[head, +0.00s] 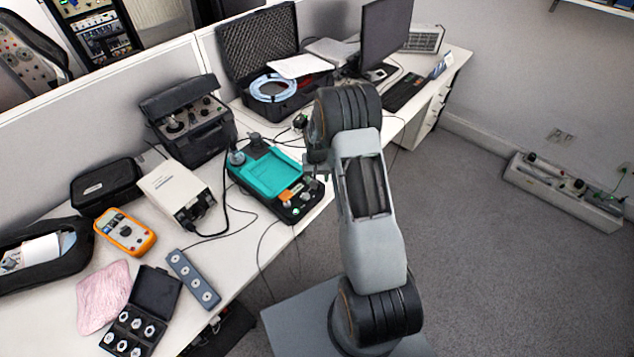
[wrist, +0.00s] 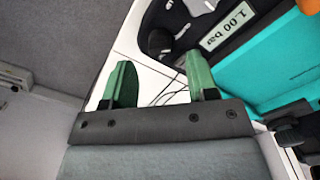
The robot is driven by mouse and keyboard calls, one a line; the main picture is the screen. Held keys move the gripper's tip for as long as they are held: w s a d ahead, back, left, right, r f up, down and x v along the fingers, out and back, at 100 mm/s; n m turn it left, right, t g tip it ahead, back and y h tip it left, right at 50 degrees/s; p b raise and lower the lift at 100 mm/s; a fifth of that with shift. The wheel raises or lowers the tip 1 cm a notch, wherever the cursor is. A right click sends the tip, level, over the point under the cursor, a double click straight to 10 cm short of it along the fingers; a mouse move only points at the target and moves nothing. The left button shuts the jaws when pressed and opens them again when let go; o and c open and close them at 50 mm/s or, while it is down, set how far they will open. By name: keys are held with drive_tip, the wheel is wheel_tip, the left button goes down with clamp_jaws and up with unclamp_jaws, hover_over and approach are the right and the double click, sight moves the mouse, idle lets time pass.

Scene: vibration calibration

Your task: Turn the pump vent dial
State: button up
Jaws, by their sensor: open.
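A teal and black pump unit (head: 262,172) sits on the white desk's right edge, beside my arm. Grey round knobs stand at its back end, and dark controls lie at its front end. In the wrist view its teal face (wrist: 285,60) fills the right, with a "1.00 bar" label (wrist: 228,25) at the top. A dark rounded part (wrist: 160,42) lies left of that label; I cannot tell whether it is the vent dial. My gripper (wrist: 158,62) is open, its two green fingers apart with nothing between them. In the head view my arm largely hides the gripper.
A white box (head: 172,192) with a black cable stands left of the pump unit, and a black instrument case (head: 190,120) behind it. An orange multimeter (head: 125,232) lies further left. Thin cables run over the desk edge.

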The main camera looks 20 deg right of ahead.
drive_tip(key=shift+f, duration=1.95)
drive_tip(key=shift+c, duration=0.3)
drive_tip(key=c, duration=0.9)
drive_tip(key=shift+o, duration=0.2)
drive_tip(key=m+b, duration=0.2)
drive_tip(key=m, duration=0.1)
drive_tip(key=shift+f+b, duration=0.2)
drive_tip(key=shift+b, duration=0.2)
drive_tip(key=m+b, duration=0.3)
drive_tip(key=m, duration=0.2)
drive_tip(key=shift+b, duration=0.3)
drive_tip(key=m+b, duration=0.2)
drive_tip(key=m, duration=0.3)
drive_tip(key=shift+r, duration=0.1)
drive_tip(key=shift+r+m+b, duration=0.1)
drive_tip(key=shift+m+b, duration=0.75)
drive_tip(key=shift+m, duration=1.45)
